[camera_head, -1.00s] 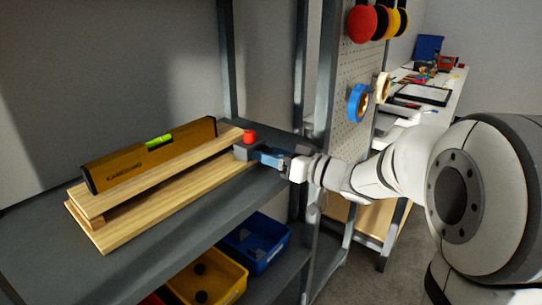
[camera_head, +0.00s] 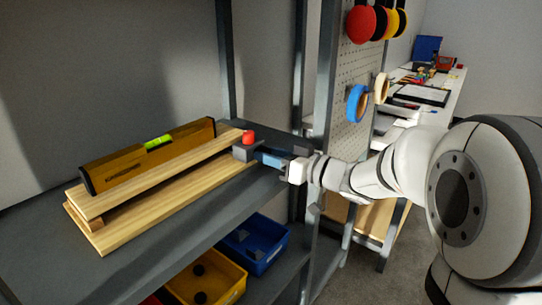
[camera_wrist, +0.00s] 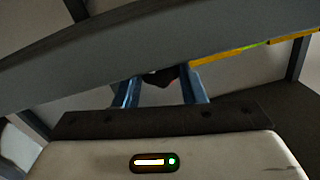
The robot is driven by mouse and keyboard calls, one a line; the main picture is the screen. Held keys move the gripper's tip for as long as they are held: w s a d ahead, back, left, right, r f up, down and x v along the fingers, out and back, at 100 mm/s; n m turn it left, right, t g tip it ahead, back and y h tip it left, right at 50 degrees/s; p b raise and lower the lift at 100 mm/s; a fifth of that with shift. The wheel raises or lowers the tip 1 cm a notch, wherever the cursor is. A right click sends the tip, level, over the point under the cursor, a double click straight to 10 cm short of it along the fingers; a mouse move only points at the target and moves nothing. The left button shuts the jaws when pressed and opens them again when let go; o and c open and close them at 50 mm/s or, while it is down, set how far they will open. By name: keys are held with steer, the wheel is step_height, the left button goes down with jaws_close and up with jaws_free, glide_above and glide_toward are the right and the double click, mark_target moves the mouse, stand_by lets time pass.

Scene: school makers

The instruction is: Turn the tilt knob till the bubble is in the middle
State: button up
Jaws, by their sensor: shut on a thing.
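A yellow spirit level (camera_head: 125,164) with a green vial (camera_head: 158,142) lies along a wooden tilting board (camera_head: 105,203) on the shelf. The bubble is too small to place in the vial. The tilt knob (camera_head: 248,137), with a red top, stands at the board's right end above a grey block (camera_head: 244,153). My gripper (camera_head: 270,158) reaches in from the right with blue fingers at this end. In the wrist view my gripper (camera_wrist: 160,92) has its fingers on either side of a dark and red piece (camera_wrist: 160,76), the knob, mostly hidden behind a grey edge.
The grey shelf (camera_head: 35,240) has bare room in front of the board. A yellow bin (camera_head: 222,288) and a blue bin (camera_head: 262,262) sit on the shelf below. A shelf upright (camera_head: 300,75) and a pegboard (camera_head: 358,60) with tape rolls stand close to my arm.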

steer(key=n+b, duration=0.1)
steer(key=n, duration=0.4)
steer(key=shift+n+h+b, duration=0.3)
steer(key=n+b, duration=0.2)
steer(key=n, duration=0.2)
steer(key=shift+s+n, duration=0.15)
steer(key=shift+n, duration=0.25)
steer(key=o, duration=1)
